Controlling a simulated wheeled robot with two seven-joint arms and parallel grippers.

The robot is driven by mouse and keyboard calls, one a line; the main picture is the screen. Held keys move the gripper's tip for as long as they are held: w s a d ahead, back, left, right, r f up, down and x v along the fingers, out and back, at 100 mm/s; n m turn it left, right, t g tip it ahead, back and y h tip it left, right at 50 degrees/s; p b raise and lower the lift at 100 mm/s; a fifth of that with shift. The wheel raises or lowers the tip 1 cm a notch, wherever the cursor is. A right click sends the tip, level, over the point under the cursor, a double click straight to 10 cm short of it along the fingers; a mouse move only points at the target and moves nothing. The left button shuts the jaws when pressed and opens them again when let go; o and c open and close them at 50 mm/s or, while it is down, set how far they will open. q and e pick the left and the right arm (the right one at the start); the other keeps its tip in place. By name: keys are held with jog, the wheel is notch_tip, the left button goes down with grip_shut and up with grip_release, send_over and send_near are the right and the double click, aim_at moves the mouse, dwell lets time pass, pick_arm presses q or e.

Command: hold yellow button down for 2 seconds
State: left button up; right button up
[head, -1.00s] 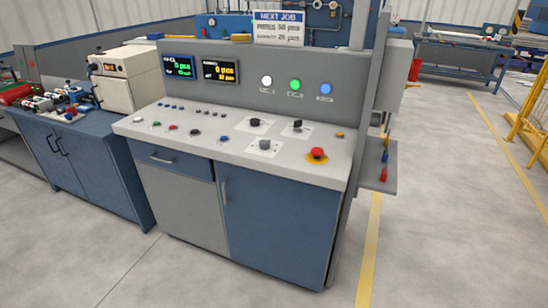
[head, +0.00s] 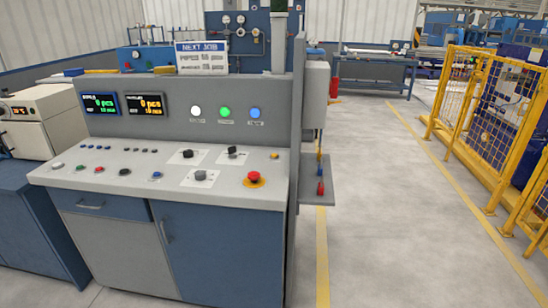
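A small yellow-orange button (head: 275,155) sits at the right end of the control console's sloping grey top (head: 130,178), near the upright back panel. A red mushroom button (head: 253,176) on a yellow base lies in front of it, closer to the console's front edge. Neither of my grippers shows in the head view, and nothing touches the yellow button.
The console's back panel has white, green and blue round lights (head: 225,112) and two displays (head: 145,103). Black knobs (head: 188,153) sit left of the yellow button. Yellow fencing (head: 500,110) stands at right. The floor (head: 385,210) between is clear.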

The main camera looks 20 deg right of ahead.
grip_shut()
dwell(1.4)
